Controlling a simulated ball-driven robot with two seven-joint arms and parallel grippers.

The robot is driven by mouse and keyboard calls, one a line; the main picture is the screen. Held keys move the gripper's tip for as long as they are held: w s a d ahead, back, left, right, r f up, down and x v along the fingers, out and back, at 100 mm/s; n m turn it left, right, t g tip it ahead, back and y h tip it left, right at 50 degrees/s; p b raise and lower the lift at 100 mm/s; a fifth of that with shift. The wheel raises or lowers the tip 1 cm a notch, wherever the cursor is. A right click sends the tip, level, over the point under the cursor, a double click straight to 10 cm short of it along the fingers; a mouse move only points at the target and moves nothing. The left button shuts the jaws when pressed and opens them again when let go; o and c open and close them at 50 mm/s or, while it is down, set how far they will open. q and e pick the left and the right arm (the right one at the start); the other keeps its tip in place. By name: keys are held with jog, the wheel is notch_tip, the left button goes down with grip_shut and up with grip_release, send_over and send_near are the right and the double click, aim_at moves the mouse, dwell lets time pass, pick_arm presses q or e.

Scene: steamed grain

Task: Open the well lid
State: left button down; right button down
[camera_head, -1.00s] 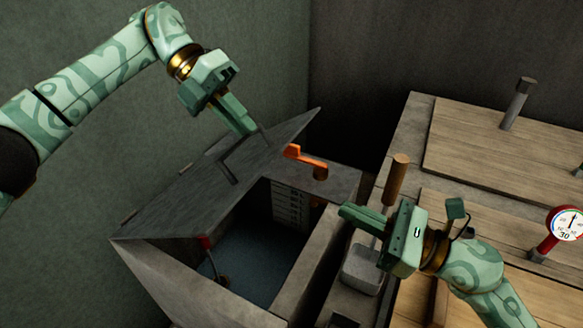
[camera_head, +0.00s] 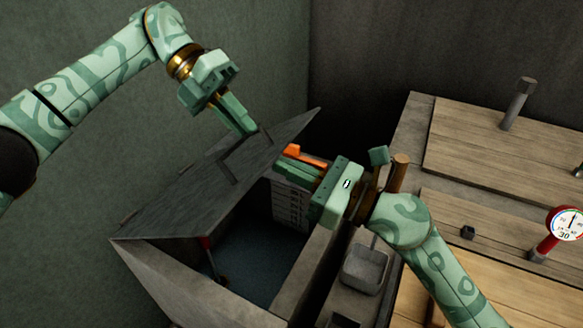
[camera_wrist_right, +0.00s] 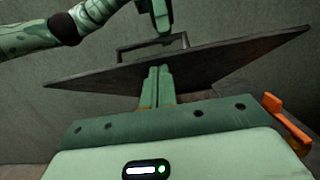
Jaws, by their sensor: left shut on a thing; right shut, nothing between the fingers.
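The well lid (camera_head: 195,195) is a dark grey slab, tilted up on the left of the stone well (camera_head: 165,280), whose dark interior shows. Its bar handle (camera_head: 231,155) is on the upper face. My left gripper (camera_head: 248,128) is shut on the handle's upper end. My right gripper (camera_head: 283,168) is shut and empty, its fingertips close to the lid's right edge. In the right wrist view, the right fingers (camera_wrist_right: 158,75) overlap the lid (camera_wrist_right: 220,65); whether they touch it I cannot tell. The handle (camera_wrist_right: 150,43) shows beyond them.
An orange lever (camera_head: 308,158) is close beside my right gripper, partly hidden by it. A red-handled tool (camera_head: 207,243) stands inside the well. To the right are a metal scoop (camera_head: 364,266), a wooden post (camera_head: 398,172), wooden covers (camera_head: 480,150) and a gauge (camera_head: 568,222).

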jog(key=shift+w+a+r, duration=0.1)
jog(key=shift+a+r, duration=0.25)
jog(key=shift+r, duration=0.25)
jog(key=shift+w+a+r, duration=0.1)
jog(key=shift+a+r, duration=0.2)
jog(key=shift+r, duration=0.25)
pick_arm(q)
jog(key=shift+f, duration=0.25)
pick_arm(e)
jog(key=shift+a+r, duration=0.1)
jog(key=shift+r, duration=0.15)
pick_arm(q)
jog(key=c, duration=1.5)
grip_release()
jog(key=shift+r, duration=0.15)
pick_arm(e)
jog(key=shift+w+f, duration=0.1)
jog(key=shift+f, duration=0.05)
